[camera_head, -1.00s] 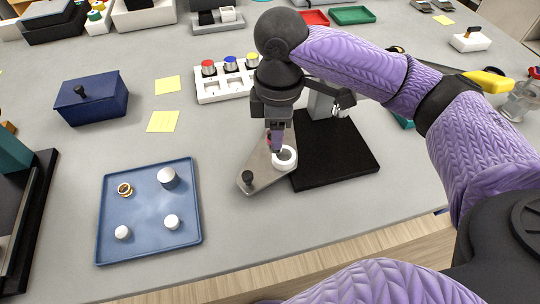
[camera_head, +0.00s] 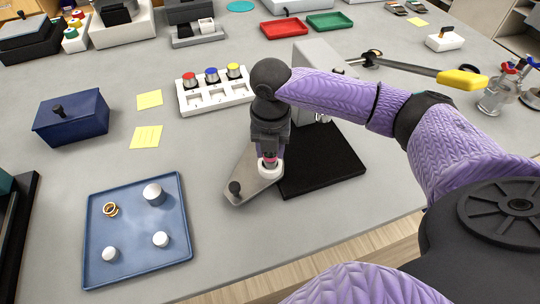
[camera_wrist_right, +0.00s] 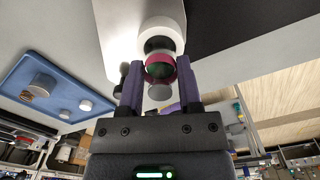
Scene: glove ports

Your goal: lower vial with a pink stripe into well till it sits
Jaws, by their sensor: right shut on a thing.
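The vial with a pink stripe (camera_wrist_right: 160,68) is between the two fingers of my right gripper (camera_wrist_right: 160,85), which is shut on it. In the head view, my right gripper (camera_head: 270,150) points down over the white ring-shaped well (camera_head: 270,169) on a grey plate (camera_head: 246,180). The pink stripe (camera_head: 269,158) shows just above the well's rim. In the wrist view, the vial's dark far end overlaps the opening of the white well (camera_wrist_right: 162,32). How deep it sits inside is hidden. My left gripper is not in view.
A black pad (camera_head: 320,165) lies right of the well, and a dark knob (camera_head: 235,187) stands on the plate. A blue tray (camera_head: 140,260) with small items is at the left. A white rack (camera_head: 215,99) with coloured caps stands behind. Bare table lies between tray and plate.

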